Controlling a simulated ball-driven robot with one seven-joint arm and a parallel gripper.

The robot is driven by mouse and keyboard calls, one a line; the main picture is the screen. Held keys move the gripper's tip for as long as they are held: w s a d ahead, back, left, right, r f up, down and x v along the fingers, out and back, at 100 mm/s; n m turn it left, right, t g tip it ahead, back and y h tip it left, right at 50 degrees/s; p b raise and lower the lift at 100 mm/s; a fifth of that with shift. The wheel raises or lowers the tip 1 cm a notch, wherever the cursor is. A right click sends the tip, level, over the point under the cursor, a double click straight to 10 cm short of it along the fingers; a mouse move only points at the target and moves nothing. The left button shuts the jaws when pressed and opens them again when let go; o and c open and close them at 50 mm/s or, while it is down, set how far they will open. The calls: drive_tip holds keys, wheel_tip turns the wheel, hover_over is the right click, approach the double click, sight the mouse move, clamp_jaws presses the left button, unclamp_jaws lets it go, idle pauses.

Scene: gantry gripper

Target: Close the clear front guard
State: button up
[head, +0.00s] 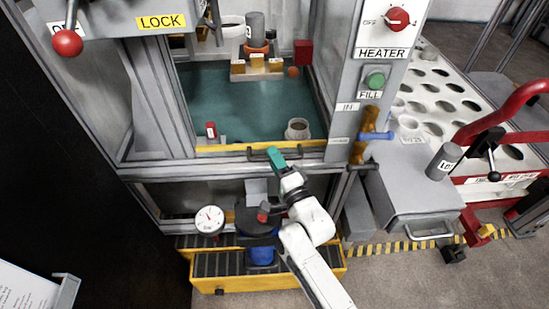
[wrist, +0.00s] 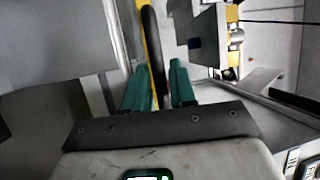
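The machine front has a large opening framed in grey metal (head: 178,125), with a green deck (head: 240,98) visible inside. A clear pane is hard to make out, so I cannot tell how far the front guard is open. A dark bar handle (head: 254,153) is on the rail below the opening, beside a yellow strip (head: 215,148). My gripper (head: 276,155), with green fingertips, is at this handle. In the wrist view the black handle (wrist: 152,40) runs between the green fingers (wrist: 160,88). They are close to it, but I cannot tell whether both press on it.
A red-knobbed lever (head: 67,42) is by the LOCK label at upper left. Heater knob (head: 397,18) and green FILL button (head: 375,80) are on the right post. A grey drawer box (head: 415,195) stands right. A gauge (head: 209,220) and yellow-edged base (head: 215,283) are below.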

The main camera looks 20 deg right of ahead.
drive_tip(key=shift+w, duration=0.2)
clamp_jaws()
idle(0.4)
